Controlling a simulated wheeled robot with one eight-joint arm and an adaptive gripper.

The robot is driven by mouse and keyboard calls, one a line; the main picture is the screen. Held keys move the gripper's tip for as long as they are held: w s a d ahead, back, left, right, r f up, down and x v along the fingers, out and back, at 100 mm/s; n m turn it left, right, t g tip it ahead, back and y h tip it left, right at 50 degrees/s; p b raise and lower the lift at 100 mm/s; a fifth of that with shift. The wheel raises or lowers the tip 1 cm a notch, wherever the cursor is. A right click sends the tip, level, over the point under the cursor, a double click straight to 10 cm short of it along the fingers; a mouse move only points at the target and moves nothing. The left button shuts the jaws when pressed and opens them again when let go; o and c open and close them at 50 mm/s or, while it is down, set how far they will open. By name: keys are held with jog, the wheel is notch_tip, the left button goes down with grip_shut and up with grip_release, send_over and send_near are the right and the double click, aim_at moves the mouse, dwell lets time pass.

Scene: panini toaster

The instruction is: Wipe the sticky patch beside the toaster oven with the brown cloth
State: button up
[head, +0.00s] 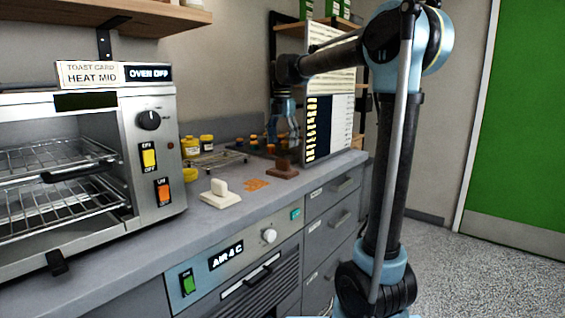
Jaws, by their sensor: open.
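The toaster oven (150,180) stands at the left, its rack opening facing me. An orange sticky patch (256,184) lies flat on the grey counter to the right of the toaster oven. The brown cloth (283,172) lies just beyond and right of the patch, with a raised brown block on it. My arm reaches over the counter from the right and bends down at the back. My gripper (283,142) is small and dark there, behind and above the brown cloth, apart from it. It is open and empty; its fingertips are hard to make out.
A white pad with a raised block (221,193) lies between toaster and patch. Yellow jars (191,146), a wire rack (216,159) and several orange-topped items (253,139) stand behind. A striped board (329,125) stands at the counter's right end.

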aim_at(283, 159)
notch_tip(283, 159, down, 8)
jog(key=shift+f, duration=0.1)
dwell(0.4)
jog(key=c, duration=1.2)
jog(key=shift+r, duration=0.2)
jog(key=shift+r, duration=2.9)
jog(key=shift+s, duration=0.1)
